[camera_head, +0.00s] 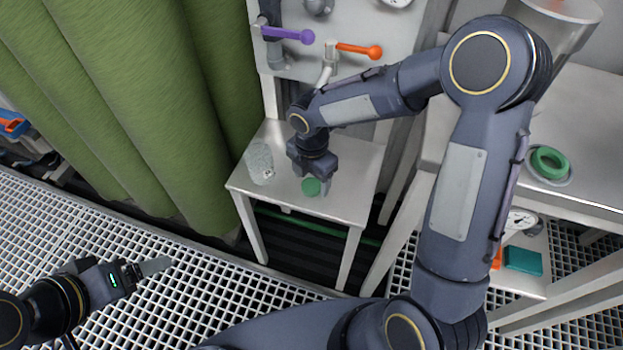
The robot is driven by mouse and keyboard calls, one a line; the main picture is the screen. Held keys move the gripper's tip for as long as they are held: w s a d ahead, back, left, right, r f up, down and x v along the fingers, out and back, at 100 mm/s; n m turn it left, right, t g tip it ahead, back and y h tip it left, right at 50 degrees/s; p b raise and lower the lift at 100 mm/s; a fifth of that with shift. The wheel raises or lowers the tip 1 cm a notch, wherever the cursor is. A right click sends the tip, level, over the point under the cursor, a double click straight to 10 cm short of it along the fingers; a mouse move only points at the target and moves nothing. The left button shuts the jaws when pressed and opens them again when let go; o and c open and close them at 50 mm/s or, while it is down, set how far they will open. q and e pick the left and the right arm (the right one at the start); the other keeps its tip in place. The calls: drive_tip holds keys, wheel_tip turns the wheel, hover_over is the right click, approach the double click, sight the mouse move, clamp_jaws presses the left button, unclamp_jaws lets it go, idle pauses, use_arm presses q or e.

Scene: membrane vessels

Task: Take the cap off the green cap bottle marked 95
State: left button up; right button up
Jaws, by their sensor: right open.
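A small stool-height table (345,205) stands in the middle of the head view. A green cap (311,187) shows at my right gripper (314,187), near the table's front edge. My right gripper points down from above and is open, with its fingers close by the cap. I cannot tell whether the fingers touch it, or whether a bottle is under it. A clear glass vessel (260,164) is on the table to the left of the cap. I cannot read a number 95 on anything. My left gripper (157,266) is at lower left, away from the table; its opening is unclear.
A panel behind the table carries a purple valve handle (288,34) and an orange one (360,50). Green curtains (150,100) hang at left. Grating floor (200,290) lies open in front.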

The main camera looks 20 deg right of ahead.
sight(311, 186)
use_arm(q)
wheel_tip(311, 186, up, 3)
drive_tip(key=p, duration=0.2)
drive_tip(key=shift+p, duration=0.35)
use_arm(e)
wheel_tip(311, 186, up, 11)
drive_tip(key=shift+f, duration=0.2)
